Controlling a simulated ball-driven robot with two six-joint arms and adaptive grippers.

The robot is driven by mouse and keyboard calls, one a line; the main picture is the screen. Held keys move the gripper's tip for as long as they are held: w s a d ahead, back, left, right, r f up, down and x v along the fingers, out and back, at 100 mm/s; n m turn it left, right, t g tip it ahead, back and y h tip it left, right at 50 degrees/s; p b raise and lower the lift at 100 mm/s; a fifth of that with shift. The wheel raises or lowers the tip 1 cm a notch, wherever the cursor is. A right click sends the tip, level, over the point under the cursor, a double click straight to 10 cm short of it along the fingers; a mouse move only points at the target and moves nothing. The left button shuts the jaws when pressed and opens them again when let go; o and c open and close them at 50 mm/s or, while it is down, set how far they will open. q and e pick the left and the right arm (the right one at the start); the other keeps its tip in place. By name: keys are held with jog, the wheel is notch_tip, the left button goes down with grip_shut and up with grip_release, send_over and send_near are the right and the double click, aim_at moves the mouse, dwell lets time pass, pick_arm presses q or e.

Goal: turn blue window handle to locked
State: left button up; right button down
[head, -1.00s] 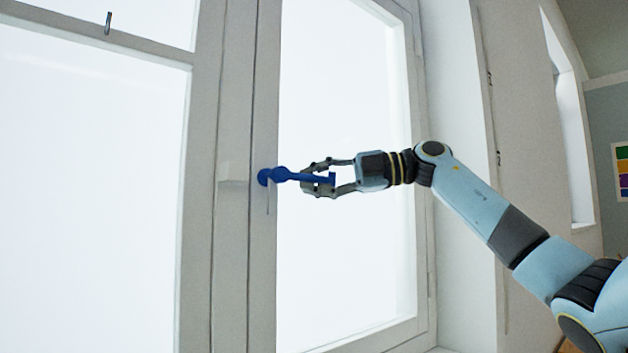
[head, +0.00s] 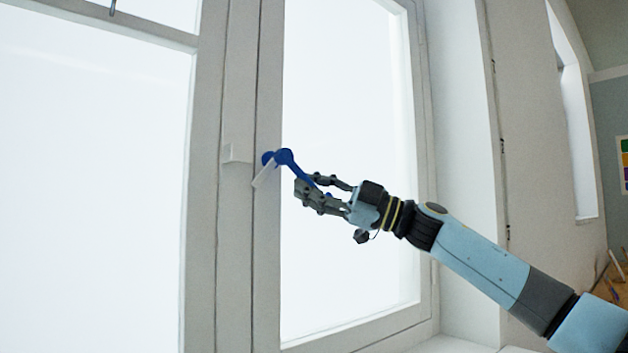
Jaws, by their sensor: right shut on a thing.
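The blue window handle (head: 284,156) is mounted on the light grey frame of the right window sash. Its lever slants down to the right from the pivot. My right gripper (head: 312,191) is shut on the lower part of the lever, and its fingers hide much of that part. A pale, narrow latch piece (head: 264,174) slants down to the left just beside the pivot. A small white block (head: 236,153) sits on the frame to the left of the handle. My left gripper is not in view.
Bright window panes (head: 345,110) fill the sash behind my right gripper. The window reveal (head: 465,150) stands to the right of the sash. A sill (head: 455,344) shows at the bottom.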

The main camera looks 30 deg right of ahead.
jog(key=a+f+m+t+h, duration=0.1)
jog(key=m+t+h, duration=0.3)
jog(key=m, duration=0.4)
jog(key=a+f+m+t+h+b, duration=0.1)
jog(key=a+m+t+h, duration=0.3)
jog(key=m+t, duration=0.3)
jog(key=shift+s+a+f+m+h, duration=0.15)
jog(key=shift+s+a+m+h, duration=0.25)
jog(key=shift+m, duration=0.7)
jog(key=shift+w+d, duration=0.1)
jog(key=shift+w, duration=0.05)
jog(key=c, duration=1.3)
grip_release()
jog(key=shift+d, duration=0.1)
jog(key=shift+f, duration=0.1)
jog(key=v, duration=1.2)
